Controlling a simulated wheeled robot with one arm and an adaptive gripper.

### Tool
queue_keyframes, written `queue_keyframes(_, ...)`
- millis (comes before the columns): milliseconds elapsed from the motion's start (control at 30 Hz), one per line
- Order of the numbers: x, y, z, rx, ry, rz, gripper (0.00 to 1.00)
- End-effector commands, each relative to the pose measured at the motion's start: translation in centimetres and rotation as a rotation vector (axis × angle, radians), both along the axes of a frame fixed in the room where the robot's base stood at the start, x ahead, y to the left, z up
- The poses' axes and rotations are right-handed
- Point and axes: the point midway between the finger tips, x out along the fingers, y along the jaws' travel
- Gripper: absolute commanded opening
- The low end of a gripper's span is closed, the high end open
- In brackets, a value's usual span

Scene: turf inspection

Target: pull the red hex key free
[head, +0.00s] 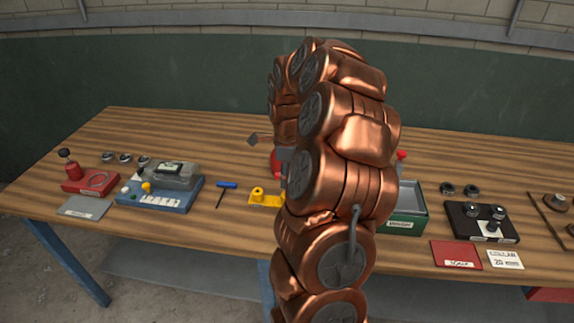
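I cannot pick out a red hex key for certain. A small red piece (402,155) shows just right of my arm, above the green box, and another red part (276,162) shows at the arm's left edge; most of both is hidden. A blue T-handled key (226,185) lies on the table left of the arm. My copper arm fills the middle and covers most of my gripper. A small dark grey piece beside the arm may be part of it, but its fingers and any hold are not clear.
A yellow part (265,199) lies close left of my arm. A green box (407,228) stands close right. A blue-based device (160,194) and a red stand (91,182) are at left. A black block with knobs (482,234) is at right. The back left tabletop is clear.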

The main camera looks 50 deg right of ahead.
Motion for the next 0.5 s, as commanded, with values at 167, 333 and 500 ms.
queue_keyframes(167, -0.03, 0.06, -0.40, 0.002, 0.001, 0.000, 0.48)
queue_keyframes(333, -0.02, 0.05, -0.40, 0.001, 0.001, 0.000, 0.48)
queue_keyframes(500, -0.01, 0.04, -0.39, 0.001, 0.001, 0.000, 0.30)
